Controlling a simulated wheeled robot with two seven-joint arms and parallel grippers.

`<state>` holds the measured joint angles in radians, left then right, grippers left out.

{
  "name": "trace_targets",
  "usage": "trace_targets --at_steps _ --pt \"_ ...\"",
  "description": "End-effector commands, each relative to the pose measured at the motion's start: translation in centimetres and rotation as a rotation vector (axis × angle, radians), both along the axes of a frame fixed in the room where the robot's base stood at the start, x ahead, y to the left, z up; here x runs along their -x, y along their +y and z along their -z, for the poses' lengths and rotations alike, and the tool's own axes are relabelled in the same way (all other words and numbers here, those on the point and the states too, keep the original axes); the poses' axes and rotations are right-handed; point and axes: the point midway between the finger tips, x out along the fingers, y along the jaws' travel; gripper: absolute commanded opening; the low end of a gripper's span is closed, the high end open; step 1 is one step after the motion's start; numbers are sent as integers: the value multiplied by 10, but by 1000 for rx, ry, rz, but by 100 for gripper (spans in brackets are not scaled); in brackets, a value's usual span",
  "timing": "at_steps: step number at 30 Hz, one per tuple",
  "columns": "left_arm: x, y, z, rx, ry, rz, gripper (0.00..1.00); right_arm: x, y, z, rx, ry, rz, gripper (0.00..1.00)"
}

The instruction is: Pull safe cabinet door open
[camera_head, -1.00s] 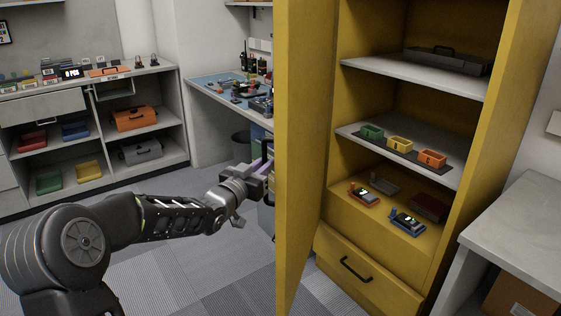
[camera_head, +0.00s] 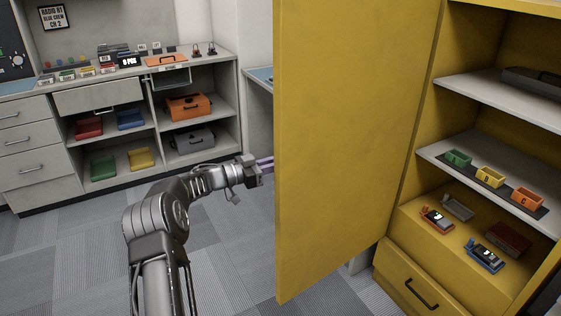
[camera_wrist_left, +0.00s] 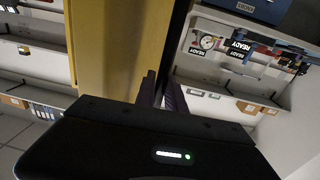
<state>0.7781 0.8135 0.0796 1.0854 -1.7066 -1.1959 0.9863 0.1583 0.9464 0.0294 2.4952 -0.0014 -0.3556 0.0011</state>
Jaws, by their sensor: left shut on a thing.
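The yellow safe cabinet door (camera_head: 345,140) stands swung open, its broad inner face toward me. My left gripper (camera_head: 265,165) is at the door's left edge, its fingers partly hidden behind the door. It is shut, apparently on the door handle, which the door hides in the head view. In the left wrist view the dark fingers (camera_wrist_left: 160,92) are together beside the yellow door (camera_wrist_left: 108,50). The cabinet (camera_head: 425,165) is open, with shelves and a drawer showing. My right gripper is not in view.
Cabinet shelves hold green, yellow and orange bins (camera_head: 490,177) and several radio devices (camera_head: 437,220). A grey shelf unit (camera_head: 150,140) with coloured boxes stands at the back left. The carpeted floor (camera_head: 90,255) left of the door is clear.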

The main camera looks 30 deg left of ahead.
Motion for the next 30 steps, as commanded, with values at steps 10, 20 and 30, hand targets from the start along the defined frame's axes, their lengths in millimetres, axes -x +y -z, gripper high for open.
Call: trace_targets --at_steps 10,20,30 --pt "-2 -4 -1 4 -2 12 0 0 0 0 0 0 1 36" --pt "-1 -2 -1 2 -2 9 36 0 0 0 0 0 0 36" --pt "0 -1 0 1 -2 7 36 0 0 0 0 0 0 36"
